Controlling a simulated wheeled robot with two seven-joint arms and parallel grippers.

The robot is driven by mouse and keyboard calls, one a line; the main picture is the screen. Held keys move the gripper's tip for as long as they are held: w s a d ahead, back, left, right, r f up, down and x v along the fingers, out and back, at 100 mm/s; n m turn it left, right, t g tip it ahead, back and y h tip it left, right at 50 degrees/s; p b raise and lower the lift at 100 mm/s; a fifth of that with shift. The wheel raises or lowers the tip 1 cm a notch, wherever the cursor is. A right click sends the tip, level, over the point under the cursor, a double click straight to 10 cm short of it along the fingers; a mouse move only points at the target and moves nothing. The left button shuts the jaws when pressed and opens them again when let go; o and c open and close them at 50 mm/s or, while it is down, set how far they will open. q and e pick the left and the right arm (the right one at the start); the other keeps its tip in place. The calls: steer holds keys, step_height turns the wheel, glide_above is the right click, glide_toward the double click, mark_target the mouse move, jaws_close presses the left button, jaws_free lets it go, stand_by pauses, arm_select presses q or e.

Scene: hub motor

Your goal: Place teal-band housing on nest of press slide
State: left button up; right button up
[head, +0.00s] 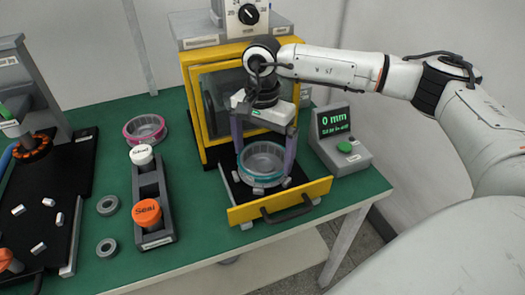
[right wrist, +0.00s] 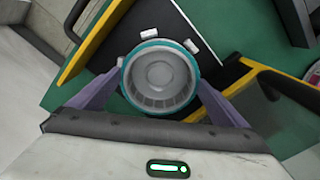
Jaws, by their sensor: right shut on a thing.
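The teal-band housing (head: 263,160), a grey round cup with a teal rim, is between the two purple fingers of my right gripper (head: 264,165). The gripper is shut on it from both sides. It also shows from above in the right wrist view (right wrist: 158,76), upright and open at the top. The press slide (head: 290,203) is pulled out, with a dark plate and a yellow front. The housing is over its plate, with small pale pegs (right wrist: 190,46) around it. The nest is hidden under the housing, and I cannot tell whether they touch. My left gripper is not in view.
The yellow press frame (head: 190,75) stands behind the slide. A display reading 0 mm (head: 338,120) is to its right. A pink-band housing (head: 144,129), a dark holder with Stud and Seal caps (head: 152,195) and grey rings (head: 107,205) lie left on the green table.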

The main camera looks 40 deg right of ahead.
mark_target(263, 169)
steer(key=o, duration=1.6)
steer(key=shift+f, duration=0.15)
steer(key=shift+o, duration=0.2)
step_height(263, 169, up, 12)
steer(key=shift+r+b, duration=0.2)
steer(key=shift+b, duration=0.25)
